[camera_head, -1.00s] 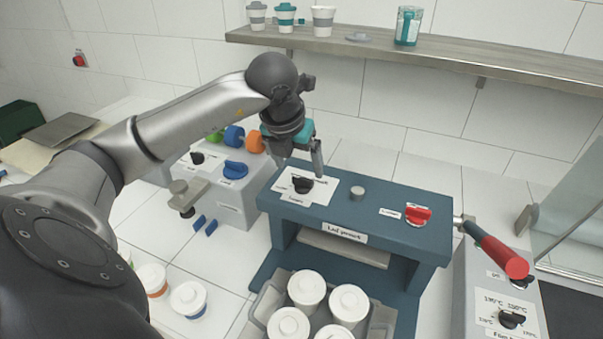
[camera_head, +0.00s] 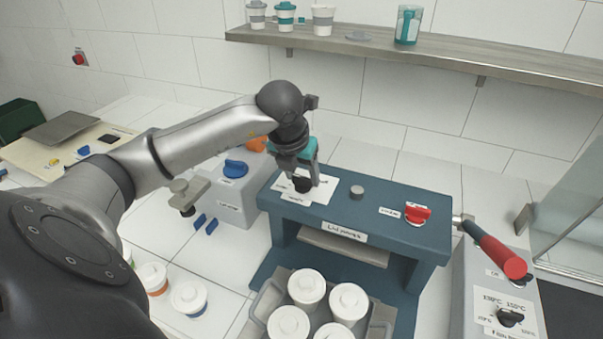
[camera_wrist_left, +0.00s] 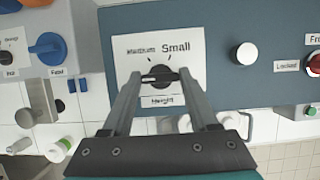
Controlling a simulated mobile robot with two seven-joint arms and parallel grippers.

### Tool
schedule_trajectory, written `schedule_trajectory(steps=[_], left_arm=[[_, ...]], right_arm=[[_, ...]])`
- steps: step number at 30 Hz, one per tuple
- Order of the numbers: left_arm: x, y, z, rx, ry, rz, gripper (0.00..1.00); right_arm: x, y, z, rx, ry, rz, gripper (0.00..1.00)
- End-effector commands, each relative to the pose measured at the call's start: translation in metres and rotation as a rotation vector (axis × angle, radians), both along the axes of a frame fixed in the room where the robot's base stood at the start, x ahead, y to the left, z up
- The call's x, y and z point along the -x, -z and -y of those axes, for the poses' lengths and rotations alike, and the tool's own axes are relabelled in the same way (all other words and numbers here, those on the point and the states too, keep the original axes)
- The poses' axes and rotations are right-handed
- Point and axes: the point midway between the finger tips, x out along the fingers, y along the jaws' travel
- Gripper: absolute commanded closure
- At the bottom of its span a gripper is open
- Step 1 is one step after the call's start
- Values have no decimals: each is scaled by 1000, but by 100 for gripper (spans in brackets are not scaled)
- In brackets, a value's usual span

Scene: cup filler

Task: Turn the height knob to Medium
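The black height knob (camera_head: 301,186) sits on a white label plate (camera_head: 327,191) at the left end of the blue lid press top. In the left wrist view, the knob (camera_wrist_left: 160,75) has its bar lying roughly across the picture. "Medium" and "Small" are printed above it, with "Height" below. My left gripper (camera_head: 304,178) is down at the knob, its two fingers on either side of it near the bar's ends. The fingers are apart, and contact with the knob is not clear. My right gripper is not in view.
A grey button (camera_head: 357,192) and a red knob (camera_head: 418,214) stand right of the plate. A red-handled lever (camera_head: 500,255) is at the press's right side. A grey machine with a blue knob (camera_head: 236,169) stands left. Lidded white cups (camera_head: 307,286) sit in front.

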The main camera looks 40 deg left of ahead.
Motion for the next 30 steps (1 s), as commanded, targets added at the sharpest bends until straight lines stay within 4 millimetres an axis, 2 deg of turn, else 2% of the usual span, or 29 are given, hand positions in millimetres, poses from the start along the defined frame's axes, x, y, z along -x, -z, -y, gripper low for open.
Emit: schedule_trajectory(steps=[2, 13, 23, 30], left_arm=[[0, 0, 0, 0, 0, 0, 54], [0, -1, 0, 0, 0, 1, 96], [0, 0, -1, -2, 45, 2, 96], [0, 2, -3, -3, 191, 3, 96]], right_arm=[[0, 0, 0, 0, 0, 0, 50], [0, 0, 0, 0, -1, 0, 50], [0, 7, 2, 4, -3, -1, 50], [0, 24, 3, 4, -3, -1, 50]])
